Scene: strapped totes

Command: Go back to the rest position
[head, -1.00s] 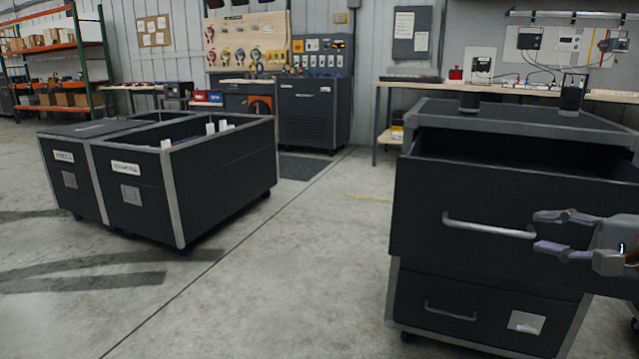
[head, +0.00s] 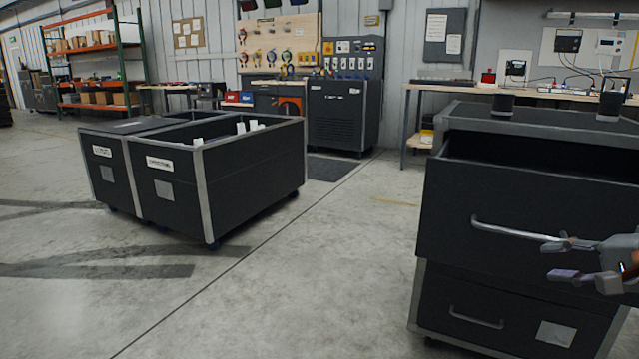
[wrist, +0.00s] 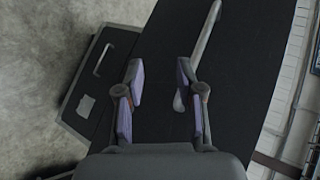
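My gripper (head: 562,259) is at the right edge of the head view, in front of the dark drawer cabinet (head: 530,109). It is open, its two fingers apart with nothing held between them. The upper drawer (head: 445,215) is pulled out, and its silver handle (head: 510,231) passes close to the upper finger. In the wrist view my gripper (wrist: 160,78) points at the dark drawer front, and the handle (wrist: 205,45) lies beside the right finger, not between the fingers. I cannot tell whether that finger touches it. The lower drawer (head: 480,300) looks shut.
Two strapped dark totes (head: 255,170) on casters stand at the left, one open on top. A workbench (head: 460,88) and a dark cabinet (head: 343,112) line the back wall. Two dark cylindrical objects stand on the cabinet top. The floor between totes and cabinet is clear.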

